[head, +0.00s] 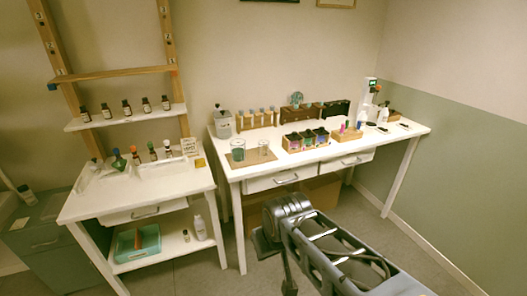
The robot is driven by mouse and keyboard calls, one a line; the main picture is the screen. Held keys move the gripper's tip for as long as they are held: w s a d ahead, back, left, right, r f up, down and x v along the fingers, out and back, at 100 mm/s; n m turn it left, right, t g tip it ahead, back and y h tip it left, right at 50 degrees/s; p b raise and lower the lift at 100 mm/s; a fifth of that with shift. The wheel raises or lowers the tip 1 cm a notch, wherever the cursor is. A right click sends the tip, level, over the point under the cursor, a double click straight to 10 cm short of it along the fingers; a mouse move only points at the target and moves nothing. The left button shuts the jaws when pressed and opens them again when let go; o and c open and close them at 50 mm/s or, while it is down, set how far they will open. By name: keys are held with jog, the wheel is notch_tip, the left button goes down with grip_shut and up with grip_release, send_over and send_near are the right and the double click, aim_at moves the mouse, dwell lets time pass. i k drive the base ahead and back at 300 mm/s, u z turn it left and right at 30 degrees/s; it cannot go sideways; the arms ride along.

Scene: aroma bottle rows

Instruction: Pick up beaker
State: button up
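Two glass vessels that look like beakers stand upright on a brown mat (252,158) at the left front of the right-hand white table. The left one (238,150) is greenish and larger, and the right one (263,148) is clear and slimmer. They stand apart from each other. My dark grey arm reaches in from the bottom right, with its bend in front of this table and below the tabletop. It is clear of both vessels. I cannot make out any gripper fingers in the head view.
The right-hand table (400,137) also holds a jar (222,123), a rack of vials (258,118), boxes of bottles (305,140) and a white device (369,95). A lower white table (130,196) with bottles and shelves stands at left. Floor shows between the tables and my arm.

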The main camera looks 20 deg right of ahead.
aim_at(238, 151)
jog(key=u, duration=0.45)
jog(key=i, duration=1.35)
jog(key=u, duration=0.3)
